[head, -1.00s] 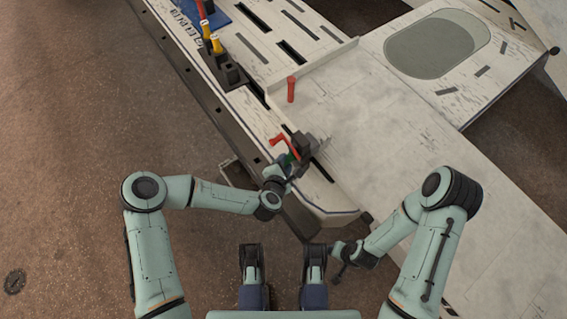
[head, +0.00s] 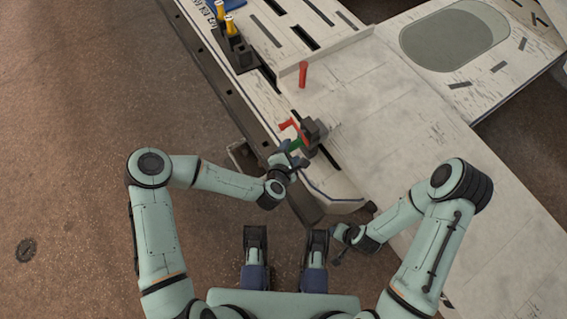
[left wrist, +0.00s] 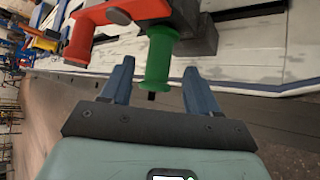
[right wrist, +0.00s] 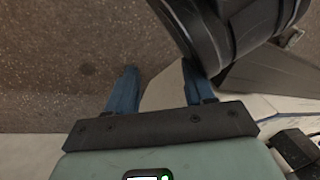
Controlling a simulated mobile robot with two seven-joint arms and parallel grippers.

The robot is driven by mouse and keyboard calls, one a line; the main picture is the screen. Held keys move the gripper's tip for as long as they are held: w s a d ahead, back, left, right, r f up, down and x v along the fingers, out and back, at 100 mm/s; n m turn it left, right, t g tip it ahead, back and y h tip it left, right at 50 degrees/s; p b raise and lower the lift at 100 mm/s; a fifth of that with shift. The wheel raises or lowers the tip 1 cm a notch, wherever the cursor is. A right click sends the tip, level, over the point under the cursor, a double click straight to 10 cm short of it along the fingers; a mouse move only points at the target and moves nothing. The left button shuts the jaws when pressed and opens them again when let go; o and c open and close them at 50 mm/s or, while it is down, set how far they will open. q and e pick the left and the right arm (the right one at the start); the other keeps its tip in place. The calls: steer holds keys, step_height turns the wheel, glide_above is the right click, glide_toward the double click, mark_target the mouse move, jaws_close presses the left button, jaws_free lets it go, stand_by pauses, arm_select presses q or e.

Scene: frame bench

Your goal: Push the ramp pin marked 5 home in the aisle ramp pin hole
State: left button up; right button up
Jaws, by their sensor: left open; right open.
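A green spool-shaped grip (left wrist: 158,58) shows between the fingers of my left gripper (left wrist: 158,68) in the left wrist view. The fingers are open, with a visible gap on the near side. A red lever handle (left wrist: 115,14) joins it, beside a dark grey block (left wrist: 200,40). In the head view the left gripper (head: 289,152) is at this red lever (head: 287,125) and the dark block (head: 315,132) on the pale panel. A red pin (head: 302,74) stands upright farther back. No number 5 is legible, and I cannot make out the hole. My right gripper (head: 338,243) is open and empty.
A black holder (head: 240,57) with yellow-topped pins (head: 229,26) stands on the panel's left edge. A raised strip (head: 325,54) crosses the pale panel (head: 375,100). Open floor (head: 90,90) lies to the left. Dark slots are cut in the panel.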

arm_select(q)
steer(key=p+v, duration=0.3)
steer(key=v, duration=0.8)
arm_select(e)
steer(key=shift+w+a+r, duration=0.1)
steer(key=shift+a+r, duration=0.25)
steer(key=shift+r, duration=0.5)
steer(key=shift+w+a+r, duration=0.1)
steer(key=shift+a+r, duration=0.2)
steer(key=shift+r, duration=0.5)
steer(key=shift+w+a+r, duration=0.1)
steer(key=shift+a+r, duration=0.25)
steer(key=shift+r, duration=0.5)
arm_select(q)
steer(key=shift+a, duration=0.1)
